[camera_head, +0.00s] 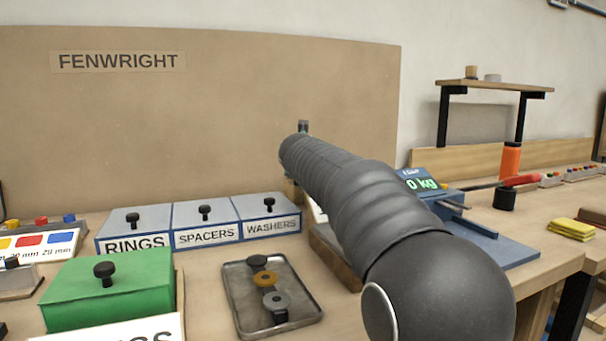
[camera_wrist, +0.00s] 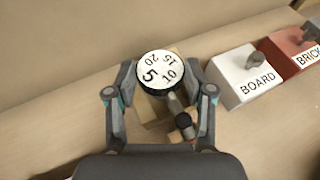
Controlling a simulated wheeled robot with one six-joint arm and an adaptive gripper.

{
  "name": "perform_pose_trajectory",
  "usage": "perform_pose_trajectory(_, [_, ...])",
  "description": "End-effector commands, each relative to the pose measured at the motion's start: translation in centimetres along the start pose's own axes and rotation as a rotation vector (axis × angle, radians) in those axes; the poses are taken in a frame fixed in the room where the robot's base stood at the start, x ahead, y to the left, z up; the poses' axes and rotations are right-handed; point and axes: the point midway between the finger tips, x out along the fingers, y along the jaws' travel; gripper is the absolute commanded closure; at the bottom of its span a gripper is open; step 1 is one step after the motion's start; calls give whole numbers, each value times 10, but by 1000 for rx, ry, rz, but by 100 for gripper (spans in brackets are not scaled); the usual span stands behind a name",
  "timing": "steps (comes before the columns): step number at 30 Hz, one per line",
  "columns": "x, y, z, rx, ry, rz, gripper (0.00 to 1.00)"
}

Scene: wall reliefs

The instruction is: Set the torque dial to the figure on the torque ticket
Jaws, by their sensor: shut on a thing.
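The torque dial (camera_wrist: 158,68) is a round white face with a dark rim, marked 5, 10, 15 and 20, on a tan wooden block (camera_wrist: 150,108) in the wrist view. The 20 and 15 are at the far side, the 5 at the near left and the 10 at the near right. My gripper (camera_wrist: 161,82) has a finger on each side of the dial and is shut on it. I cannot make out a pointer mark. I see no readable torque ticket.
A grey rod with a red part (camera_wrist: 184,122) lies close by the right finger. White BOARD (camera_wrist: 246,76) and red BRICK (camera_wrist: 292,50) boxes stand to the right. The head view shows a metal tray (camera_head: 235,310), a green box (camera_head: 110,295) and a blue scale (camera_head: 510,250).

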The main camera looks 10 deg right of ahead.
Motion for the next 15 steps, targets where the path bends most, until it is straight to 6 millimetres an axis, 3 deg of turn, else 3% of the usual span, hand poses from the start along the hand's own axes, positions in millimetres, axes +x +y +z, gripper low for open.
perform_pose_trajectory(15, [2, 8, 0, 82, 7, -205, 82])
